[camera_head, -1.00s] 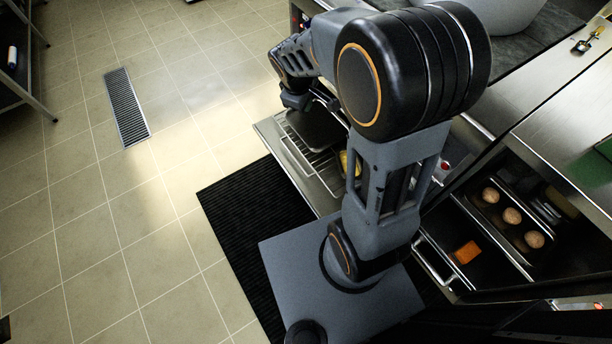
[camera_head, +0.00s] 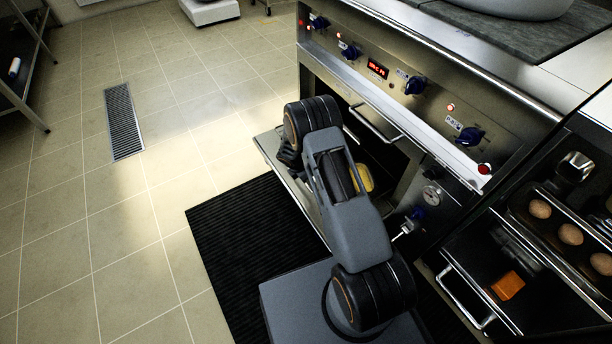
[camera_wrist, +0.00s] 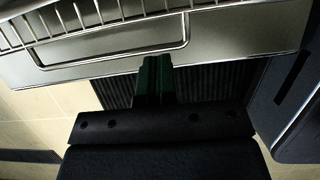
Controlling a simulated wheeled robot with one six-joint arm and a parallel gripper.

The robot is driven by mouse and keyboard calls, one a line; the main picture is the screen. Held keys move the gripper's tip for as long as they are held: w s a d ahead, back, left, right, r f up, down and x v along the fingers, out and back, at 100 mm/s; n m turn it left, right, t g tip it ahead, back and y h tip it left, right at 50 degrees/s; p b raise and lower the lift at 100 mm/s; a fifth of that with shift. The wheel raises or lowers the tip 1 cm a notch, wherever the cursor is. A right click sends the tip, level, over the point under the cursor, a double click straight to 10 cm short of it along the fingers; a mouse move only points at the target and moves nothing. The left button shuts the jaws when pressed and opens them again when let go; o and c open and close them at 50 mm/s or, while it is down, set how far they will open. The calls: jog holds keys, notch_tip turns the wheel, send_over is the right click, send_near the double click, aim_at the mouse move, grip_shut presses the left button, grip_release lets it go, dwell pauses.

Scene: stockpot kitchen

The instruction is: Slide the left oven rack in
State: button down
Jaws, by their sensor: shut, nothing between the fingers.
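The wire oven rack (camera_wrist: 112,57) shows at the top of the wrist view, with thin bars and a rounded front rail. It lies above the bright metal of the lowered oven door (camera_wrist: 225,45). My gripper (camera_wrist: 155,60) is shut and empty. Its dark green fingers point toward the front rail, with their tips very close to it; I cannot tell whether they touch. In the head view the open door (camera_head: 270,146) shows left of my arm, which hides most of the rack and the gripper. A yellow item (camera_head: 362,178) shows in the oven opening behind my arm.
The oven's control panel (camera_head: 377,69) with blue knobs rises behind my arm. A pulled-out drawer (camera_head: 470,295) with an orange block and a tray of round brown items stand at the right. A black mat (camera_head: 235,240) lies on the floor; open tiles extend left.

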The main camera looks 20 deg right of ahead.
jog(key=b+x, duration=0.2)
jog(key=x, duration=0.4)
jog(key=shift+d+f, duration=0.1)
jog(key=shift+f, duration=0.2)
jog(key=shift+w+d, duration=0.1)
